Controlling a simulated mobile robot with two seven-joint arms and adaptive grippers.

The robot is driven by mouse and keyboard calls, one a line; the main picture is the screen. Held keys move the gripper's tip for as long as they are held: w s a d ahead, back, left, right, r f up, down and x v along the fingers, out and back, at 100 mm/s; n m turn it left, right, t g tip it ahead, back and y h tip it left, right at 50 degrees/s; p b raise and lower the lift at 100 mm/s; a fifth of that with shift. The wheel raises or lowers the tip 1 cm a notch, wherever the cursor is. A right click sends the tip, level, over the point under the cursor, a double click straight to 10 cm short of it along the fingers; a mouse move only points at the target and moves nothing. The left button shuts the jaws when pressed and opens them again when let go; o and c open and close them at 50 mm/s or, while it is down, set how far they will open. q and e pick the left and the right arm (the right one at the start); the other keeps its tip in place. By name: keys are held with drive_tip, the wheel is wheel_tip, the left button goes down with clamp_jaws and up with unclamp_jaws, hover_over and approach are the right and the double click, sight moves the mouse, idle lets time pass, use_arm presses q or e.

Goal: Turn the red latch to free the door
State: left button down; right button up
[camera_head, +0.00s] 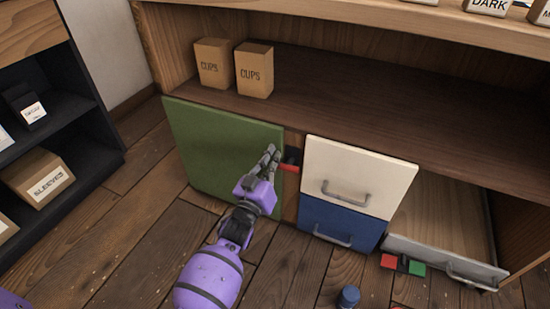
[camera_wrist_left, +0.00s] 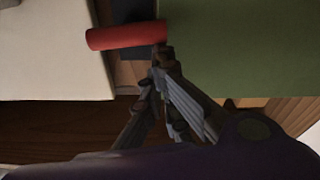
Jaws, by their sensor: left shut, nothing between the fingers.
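The red latch (camera_head: 289,168) lies roughly level at the right edge of the green door (camera_head: 215,150), on a dark mount (camera_head: 293,155). In the left wrist view the red latch (camera_wrist_left: 126,35) reaches over the edge of the green door (camera_wrist_left: 240,50). My left gripper (camera_head: 271,154) is shut and empty, in front of the door just left of the latch. In the left wrist view its fingertips (camera_wrist_left: 158,60) are just below the latch's door end; I cannot tell whether they touch it. My right gripper is not in view.
A cream drawer (camera_head: 355,172) and a blue drawer (camera_head: 335,222) are right of the latch. A grey-fronted drawer (camera_head: 430,256) stands open at lower right. Two cups boxes (camera_head: 254,75) stand on the shelf above. A blue cylinder (camera_head: 348,296) is on the floor.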

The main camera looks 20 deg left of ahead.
use_arm(q)
drive_tip(key=n, duration=0.1)
drive_tip(key=a+n+p, duration=0.1)
drive_tip(key=shift+f+n, duration=0.25)
drive_tip(key=shift+n, duration=0.05)
wheel_tip(320, 180, down, 6)
drive_tip(key=n+g+y, duration=0.1)
drive_tip(key=n, duration=1.3)
drive_tip(key=shift+a+g+y+p, duration=0.3)
drive_tip(key=shift+a+y, duration=0.1)
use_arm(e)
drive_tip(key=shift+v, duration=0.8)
use_arm(q)
drive_tip(key=shift+n, duration=0.3)
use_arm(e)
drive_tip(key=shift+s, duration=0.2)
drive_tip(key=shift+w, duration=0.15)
